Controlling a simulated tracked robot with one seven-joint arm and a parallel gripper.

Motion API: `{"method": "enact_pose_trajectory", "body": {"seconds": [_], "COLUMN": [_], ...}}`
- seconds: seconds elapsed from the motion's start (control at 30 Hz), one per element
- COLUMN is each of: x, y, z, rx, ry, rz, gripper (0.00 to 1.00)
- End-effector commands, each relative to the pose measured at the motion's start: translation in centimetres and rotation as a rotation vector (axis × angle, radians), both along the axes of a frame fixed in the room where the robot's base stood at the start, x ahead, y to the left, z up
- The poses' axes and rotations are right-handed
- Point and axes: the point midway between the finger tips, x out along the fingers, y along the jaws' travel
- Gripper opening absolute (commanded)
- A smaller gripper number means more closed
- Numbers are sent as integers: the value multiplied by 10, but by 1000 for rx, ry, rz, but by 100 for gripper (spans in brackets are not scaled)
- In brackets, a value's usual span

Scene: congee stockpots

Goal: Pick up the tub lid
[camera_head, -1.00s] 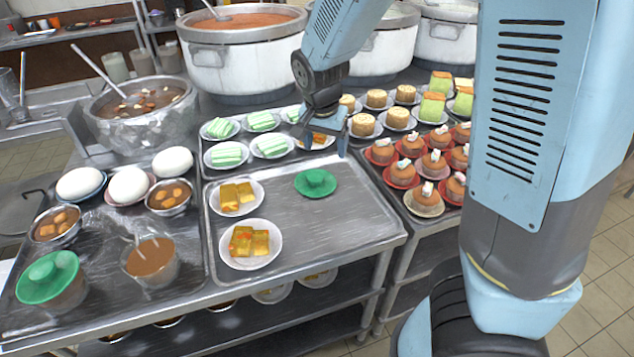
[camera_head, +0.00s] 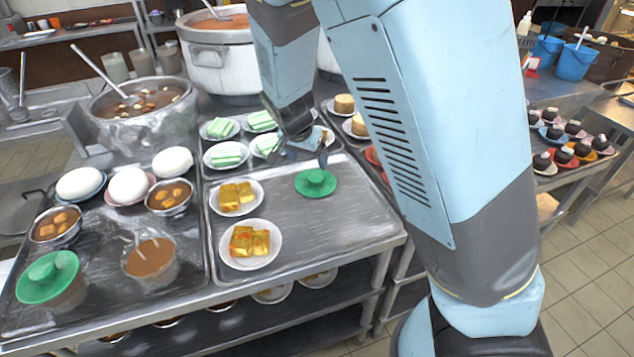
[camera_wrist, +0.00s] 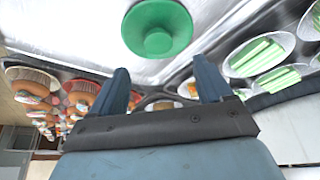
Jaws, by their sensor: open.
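The green tub lid (camera_head: 316,183) is round with a raised knob and lies flat on the metal tray (camera_head: 350,215), to the right of the plated yellow cakes. It also shows at the top of the wrist view (camera_wrist: 158,28). My gripper (camera_head: 308,158) is behind the lid in the head view, close to it and above the tray's far edge. In the wrist view my gripper (camera_wrist: 165,82) has its two blue fingers apart with nothing between them, and the lid lies beyond the fingertips. Another green lid (camera_head: 47,276) sits on a tub at the left.
Two plates of yellow cakes (camera_head: 250,243) stand left of the lid. Plates of green-striped cakes (camera_head: 226,155) and a large pot (camera_head: 217,55) stand behind. Red-plated cakes (camera_wrist: 85,93) are near my gripper. The tray's front right is bare.

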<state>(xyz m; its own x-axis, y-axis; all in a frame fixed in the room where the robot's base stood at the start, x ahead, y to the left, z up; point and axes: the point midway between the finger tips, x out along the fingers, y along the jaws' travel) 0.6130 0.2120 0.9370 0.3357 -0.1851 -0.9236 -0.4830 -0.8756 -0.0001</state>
Motion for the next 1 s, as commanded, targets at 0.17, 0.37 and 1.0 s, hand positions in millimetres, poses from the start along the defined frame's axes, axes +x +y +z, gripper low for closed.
{"method": "enact_pose_trajectory", "body": {"seconds": [0.17,0.37,1.0], "x": [6,11,27], "y": [-5,-7,-19], "z": [-18,-32,-76], "rx": [-2,-1,-2], "ry": [2,2,2], "rz": [-2,-2,-2], "gripper": [79,79,79]}}
